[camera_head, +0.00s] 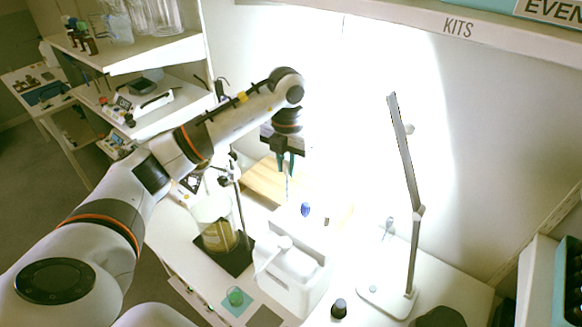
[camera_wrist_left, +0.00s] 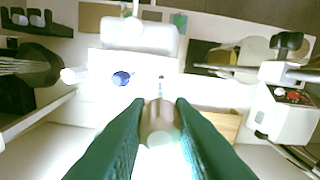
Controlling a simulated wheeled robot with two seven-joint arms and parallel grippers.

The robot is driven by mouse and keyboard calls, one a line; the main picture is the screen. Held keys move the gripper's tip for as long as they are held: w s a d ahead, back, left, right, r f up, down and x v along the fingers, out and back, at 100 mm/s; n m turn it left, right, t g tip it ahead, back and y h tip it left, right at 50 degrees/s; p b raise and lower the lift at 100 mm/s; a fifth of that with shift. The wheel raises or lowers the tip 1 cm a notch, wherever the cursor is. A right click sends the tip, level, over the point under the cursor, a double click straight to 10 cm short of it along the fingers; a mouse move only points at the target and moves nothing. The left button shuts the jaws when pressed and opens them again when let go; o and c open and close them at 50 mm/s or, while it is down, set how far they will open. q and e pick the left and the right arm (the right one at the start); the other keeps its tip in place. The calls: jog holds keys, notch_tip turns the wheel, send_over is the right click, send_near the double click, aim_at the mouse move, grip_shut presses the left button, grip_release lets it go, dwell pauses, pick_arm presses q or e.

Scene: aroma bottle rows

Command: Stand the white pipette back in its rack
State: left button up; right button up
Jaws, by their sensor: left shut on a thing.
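My left gripper (camera_head: 287,170) is high above the white bench, its teal fingers pointing down. It is shut on the white pipette (camera_head: 287,187), whose thin lower part hangs below the fingertips. In the left wrist view the pipette's rounded top (camera_wrist_left: 158,118) is between the two teal fingers (camera_wrist_left: 160,110). Below is a blue-topped item (camera_head: 305,210), also seen in the left wrist view (camera_wrist_left: 121,78), beside a pale, glare-washed area. I cannot make out the rack's outline clearly there. My right gripper is not in view.
A white boxy device (camera_head: 290,285) with a lever stands in front. A glass vessel of amber liquid (camera_head: 218,236) on a dark stand is at its left. A lamp (camera_head: 408,190) rises at the right, near a small dark-capped bottle (camera_head: 339,308). A KITS shelf (camera_head: 450,27) overhangs above.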

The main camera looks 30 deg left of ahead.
pick_arm(q)
jog(key=shift+s+a+f+b, duration=0.15)
jog(key=shift+f+b, duration=0.55)
jog(key=shift+f, duration=0.05)
jog(key=shift+s+a+f+b, duration=0.1)
jog(key=shift+f+b, duration=0.35)
jog(key=shift+f, duration=0.15)
jog(key=shift+f+b, duration=0.35)
jog(key=shift+f, duration=0.2)
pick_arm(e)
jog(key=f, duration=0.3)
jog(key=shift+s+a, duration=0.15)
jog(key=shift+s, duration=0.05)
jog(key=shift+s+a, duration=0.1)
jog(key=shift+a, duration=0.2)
pick_arm(q)
jog(key=shift+f, duration=0.1)
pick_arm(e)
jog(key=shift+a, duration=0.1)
